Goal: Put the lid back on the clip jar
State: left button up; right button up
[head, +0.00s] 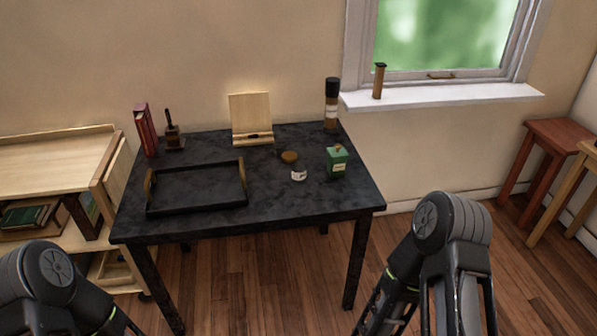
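A small white jar (299,175), which looks like the clip jar, stands on the dark table near its middle right. Its top looks open, but its contents are too small to tell. A round brown piece (289,157), perhaps the lid, lies just behind the jar, apart from it. My two arms come in at the bottom left and bottom right, short of the table. Neither gripper's fingertips show in the head view.
A black tray (196,208) with brass-coloured handles covers the table's left front. A green container (337,162) stands right of the jar. A wooden stand (251,117), a tall dark-topped cylinder (331,104) and red books (147,131) line the back. The front right tabletop is clear.

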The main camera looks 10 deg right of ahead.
aim_at(298, 163)
jog(key=i+l, duration=0.3)
jog(key=l, duration=0.15)
jog(key=i+l, duration=0.3)
jog(key=l+u, duration=0.1)
jog(key=u, duration=1.15)
